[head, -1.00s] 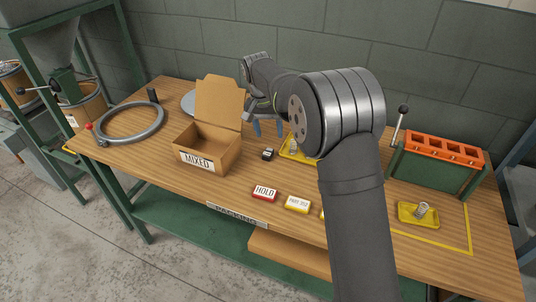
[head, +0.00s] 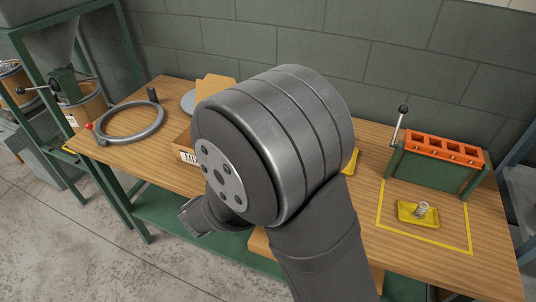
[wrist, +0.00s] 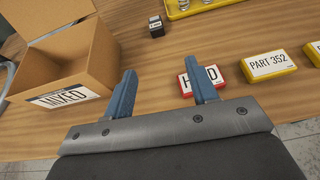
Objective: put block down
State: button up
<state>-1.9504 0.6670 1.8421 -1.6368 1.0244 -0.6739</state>
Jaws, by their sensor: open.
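In the wrist view, my gripper (wrist: 162,84) is open, with its two blue fingers wide apart and nothing held between them. A red block labelled HOLD (wrist: 217,77) lies flat on the wooden table, partly hidden behind the right finger. I cannot tell whether that finger touches it. A yellow block labelled PART 352 (wrist: 269,65) lies just right of it, and another yellow block (wrist: 315,52) is cut off at the right edge. In the head view, my arm hides these blocks and the fingers.
An open cardboard box labelled MIXED (wrist: 92,70) stands left of my gripper. A small dark block (wrist: 156,27) and a yellow tray (wrist: 176,12) lie farther back. In the head view, an orange-topped green rack (head: 440,165) and a yellow tray with a spring (head: 404,212) stand right.

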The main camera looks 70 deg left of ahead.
jog(key=x, duration=1.2)
jog(key=shift+s, duration=0.1)
jog(key=shift+a+x, duration=0.2)
jog(key=shift+x, duration=2.5)
jog(key=shift+s, duration=0.2)
grip_shut()
